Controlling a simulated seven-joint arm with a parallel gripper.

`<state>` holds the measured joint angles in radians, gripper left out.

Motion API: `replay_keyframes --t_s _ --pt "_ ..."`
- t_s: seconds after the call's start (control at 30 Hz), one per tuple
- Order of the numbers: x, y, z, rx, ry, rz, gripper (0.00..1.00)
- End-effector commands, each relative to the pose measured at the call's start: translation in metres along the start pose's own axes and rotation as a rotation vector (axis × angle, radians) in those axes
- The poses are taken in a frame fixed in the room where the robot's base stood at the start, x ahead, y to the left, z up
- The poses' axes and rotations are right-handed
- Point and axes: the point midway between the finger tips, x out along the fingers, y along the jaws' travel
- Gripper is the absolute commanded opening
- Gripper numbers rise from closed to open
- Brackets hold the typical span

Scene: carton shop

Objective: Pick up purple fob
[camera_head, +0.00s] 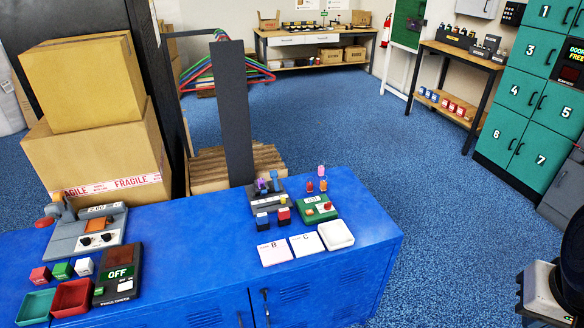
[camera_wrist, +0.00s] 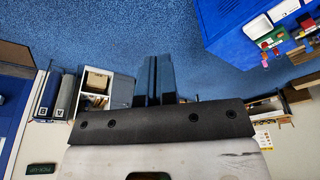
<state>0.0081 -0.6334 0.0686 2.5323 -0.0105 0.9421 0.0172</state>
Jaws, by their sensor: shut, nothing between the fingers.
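In the head view, a small purple fob (camera_head: 262,185) stands upright in a grey holder (camera_head: 268,202) on the blue cabinet (camera_head: 190,235), with a blue fob (camera_head: 274,176) beside it. The fobs are small, so their exact shades are hard to tell. My gripper (camera_wrist: 160,65) shows in the wrist view, shut with its fingers together and empty. It is well away from the cabinet, whose top appears at the upper right of the wrist view (camera_wrist: 225,25).
Small cubes, two labelled pads and a white tray (camera_head: 336,235) lie in front. A dark upright panel (camera_head: 236,115) rises behind the cabinet. Two devices and trays fill its left end.

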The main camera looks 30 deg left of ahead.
Motion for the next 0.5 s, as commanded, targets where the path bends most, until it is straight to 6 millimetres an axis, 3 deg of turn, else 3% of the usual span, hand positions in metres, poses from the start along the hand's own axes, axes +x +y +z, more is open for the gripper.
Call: replay_keyframes --t_s 0.03,0.23,0.5 --pt "0.0 0.0 0.0 0.0 0.0 0.0 0.08" --pt "0.0 0.0 0.0 0.0 0.0 0.0 0.38" --pt "-0.0001 -0.0001 -0.0002 -0.001 0.0 0.0 0.38"
